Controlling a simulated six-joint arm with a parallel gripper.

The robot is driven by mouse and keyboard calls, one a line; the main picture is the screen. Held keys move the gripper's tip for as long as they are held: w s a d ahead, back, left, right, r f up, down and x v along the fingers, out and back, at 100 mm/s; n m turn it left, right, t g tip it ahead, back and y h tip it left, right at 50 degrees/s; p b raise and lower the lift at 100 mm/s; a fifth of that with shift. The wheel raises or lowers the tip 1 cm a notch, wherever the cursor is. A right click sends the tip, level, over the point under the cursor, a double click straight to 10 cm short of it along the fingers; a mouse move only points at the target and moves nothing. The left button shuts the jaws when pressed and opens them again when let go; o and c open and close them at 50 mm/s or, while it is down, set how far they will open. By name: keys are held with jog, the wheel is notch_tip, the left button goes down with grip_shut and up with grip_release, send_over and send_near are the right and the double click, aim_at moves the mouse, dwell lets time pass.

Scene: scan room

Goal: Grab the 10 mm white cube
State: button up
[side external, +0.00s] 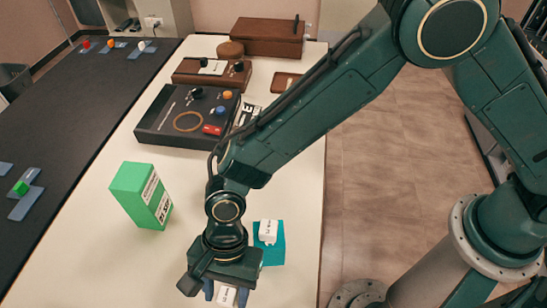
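A white block with dark print (227,296) shows at the bottom edge, directly below my gripper (226,293). My gripper points down, with a blue-grey fingertip on each side of this block. I cannot tell whether the fingers touch it. A second white block with dark print (268,231) sits on a teal pad (272,252) just right of my wrist. The print on both is too small to read, so I cannot tell which is the 10 mm cube. The lower part of the first block is cut by the frame edge.
A green box (136,193) stands on the cream table (105,262) left of my gripper. A dark case with knobs (180,118) and brown boxes (268,38) lie farther back. A black table (50,130) at left holds small coloured pieces. The cream table's right edge is near the teal pad.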

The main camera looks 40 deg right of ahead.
aim_at(226, 293)
jog(key=c, duration=0.8)
jog(key=shift+r, duration=0.15)
notch_tip(226, 293, up, 20)
jog(key=shift+f, duration=0.1)
dwell(0.6)
